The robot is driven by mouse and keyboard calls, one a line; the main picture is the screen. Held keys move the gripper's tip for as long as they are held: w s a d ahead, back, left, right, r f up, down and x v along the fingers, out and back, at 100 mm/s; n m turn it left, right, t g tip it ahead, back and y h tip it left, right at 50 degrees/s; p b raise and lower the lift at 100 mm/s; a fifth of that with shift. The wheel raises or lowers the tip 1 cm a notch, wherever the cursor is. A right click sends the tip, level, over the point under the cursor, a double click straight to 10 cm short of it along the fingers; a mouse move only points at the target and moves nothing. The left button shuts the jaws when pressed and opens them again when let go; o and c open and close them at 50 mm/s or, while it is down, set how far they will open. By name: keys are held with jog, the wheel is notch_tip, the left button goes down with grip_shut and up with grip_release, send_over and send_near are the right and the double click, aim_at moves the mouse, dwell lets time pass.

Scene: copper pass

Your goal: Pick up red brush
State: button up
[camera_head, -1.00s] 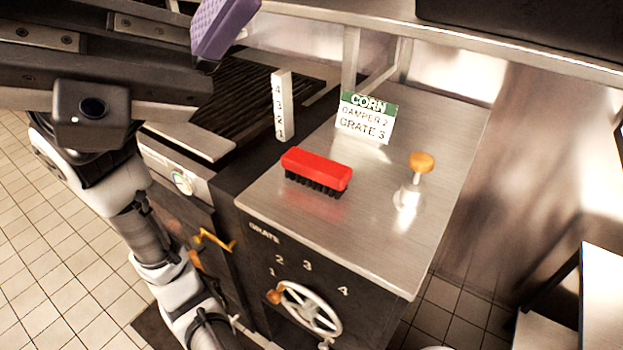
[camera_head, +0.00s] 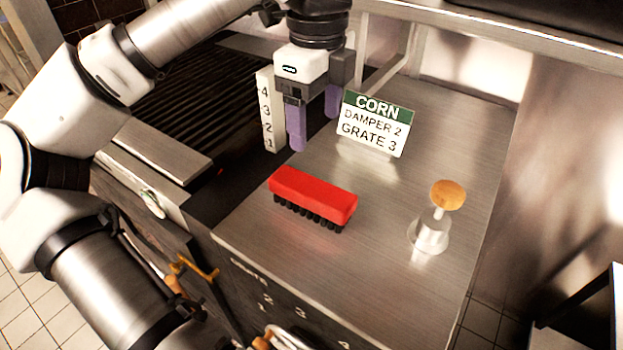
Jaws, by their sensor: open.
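The red brush (camera_head: 312,196) lies bristles down on the steel counter top (camera_head: 400,275), its black bristles showing along the near side. My gripper (camera_head: 314,122) points down above and behind the brush, near the numbered post and the sign. Its two purple fingers are apart, with nothing between them. The gripper does not touch the brush.
A white post numbered 1 to 4 (camera_head: 266,112) stands just left of my gripper. A corn sign (camera_head: 375,125) stands to its right. A wooden-topped knob (camera_head: 448,195) rises right of the brush. A dark grill (camera_head: 185,95) lies at left. Counter in front of the brush is clear.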

send_over(311, 186)
jog(key=f, duration=0.5)
jog(key=f+p, duration=0.1)
jog(key=f, duration=0.2)
jog(key=shift+w+d+f, duration=0.15)
jog(key=shift+d+f, duration=0.05)
jog(key=shift+d, duration=0.15)
jog(key=shift+s+a+f+p, duration=0.15)
jog(key=shift+f+p, duration=0.25)
jog(key=shift+f, duration=0.9)
jog(key=shift+s+a+f+p, duration=0.15)
jog(key=shift+f+p, duration=0.2)
jog(key=shift+f, duration=0.95)
jog(key=c, duration=1.2)
jog(key=shift+o, duration=0.2)
jog(key=shift+w+r, duration=0.1)
jog(key=shift+r, duration=0.05)
notch_tip(311, 186, up, 10)
jog(key=shift+f+b, duration=0.1)
jog(key=shift+b, duration=0.75)
jog(key=o, duration=0.5)
jog(key=c, duration=0.3)
